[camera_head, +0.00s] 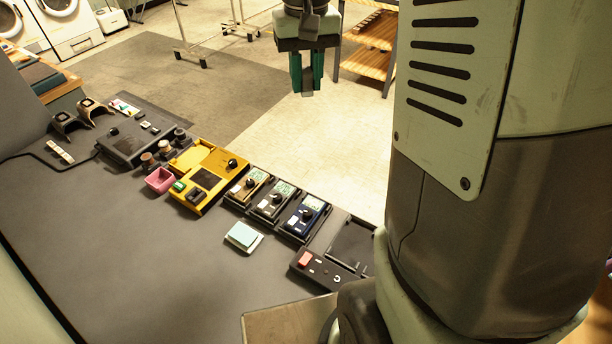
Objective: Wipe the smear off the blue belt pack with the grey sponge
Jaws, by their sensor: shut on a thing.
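My gripper (307,76) hangs at the top middle, beyond the far edge of the counter and well above the floor. Its teal fingers are shut on a small grey block, which looks like the grey sponge (307,93) and shows at the fingertips. The blue belt pack (305,216) lies on the counter, rightmost of three similar packs with a dark knob and a pale screen. The gripper is far from it, not touching. The smear cannot be made out at this size.
A tan belt pack (248,187) and a dark grey one (274,201) sit left of the blue one. A yellow unit (208,160), a pink bin (160,180), a pale blue pad (243,236) and a black panel (325,270) stand nearby. The front counter is clear.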

